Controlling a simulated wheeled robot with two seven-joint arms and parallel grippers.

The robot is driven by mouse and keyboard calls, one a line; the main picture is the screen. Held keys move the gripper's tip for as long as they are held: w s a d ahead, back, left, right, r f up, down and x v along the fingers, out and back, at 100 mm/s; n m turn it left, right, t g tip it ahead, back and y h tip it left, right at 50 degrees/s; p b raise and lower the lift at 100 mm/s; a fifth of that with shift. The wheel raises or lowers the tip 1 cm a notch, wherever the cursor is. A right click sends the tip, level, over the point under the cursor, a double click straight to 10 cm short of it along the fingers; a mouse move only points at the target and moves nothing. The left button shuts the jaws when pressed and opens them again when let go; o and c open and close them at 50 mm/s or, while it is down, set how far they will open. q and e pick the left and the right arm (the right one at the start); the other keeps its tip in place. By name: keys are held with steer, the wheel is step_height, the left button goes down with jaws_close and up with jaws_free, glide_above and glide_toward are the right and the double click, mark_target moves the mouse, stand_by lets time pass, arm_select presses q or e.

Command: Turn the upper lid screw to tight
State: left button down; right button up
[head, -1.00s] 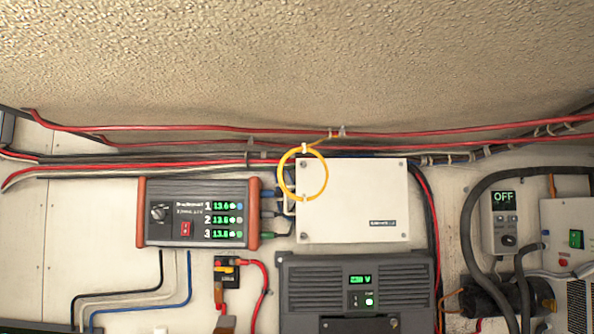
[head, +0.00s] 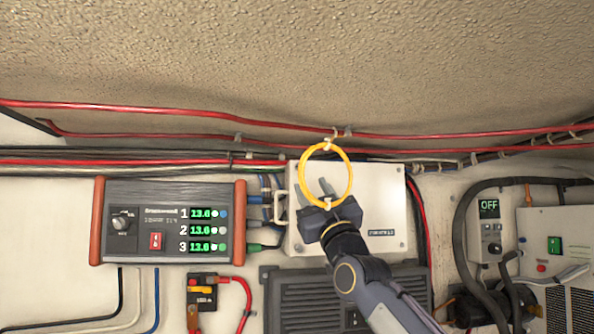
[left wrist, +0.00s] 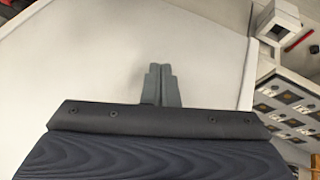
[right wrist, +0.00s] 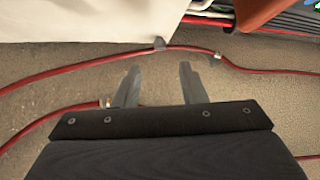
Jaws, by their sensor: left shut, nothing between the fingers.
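The white box (head: 375,210) with a flat lid is on the wall in the head view. A small screw (head: 402,172) shows at its upper right corner. The lid's upper left corner is crowded by a yellow cable loop (head: 350,180), and I cannot make out a screw there. My right gripper (head: 314,188) is open and empty over the left part of the lid; its fingers appear within the loop's outline. I cannot tell whether they touch the lid. It also shows open in the right wrist view (right wrist: 160,70). My left gripper (left wrist: 160,70) is shut and empty, outside the head view.
Red cables (head: 200,140) run above the box. A charger with green digits (head: 170,220) is on its left, a dark vented unit (head: 300,300) below. A thick black hose (head: 458,220) and an OFF panel (head: 490,225) are on the right.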

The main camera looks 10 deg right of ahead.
mark_target(299, 167)
steer(key=p+x, duration=0.5)
steer(key=x, duration=0.1)
steer(key=shift+s+r+p, duration=0.1)
steer(key=shift+p, duration=0.25)
steer(key=shift+w+r+p, duration=0.1)
steer(key=shift+w+p, duration=0.25)
steer(key=shift+c, duration=0.4)
jaws_close()
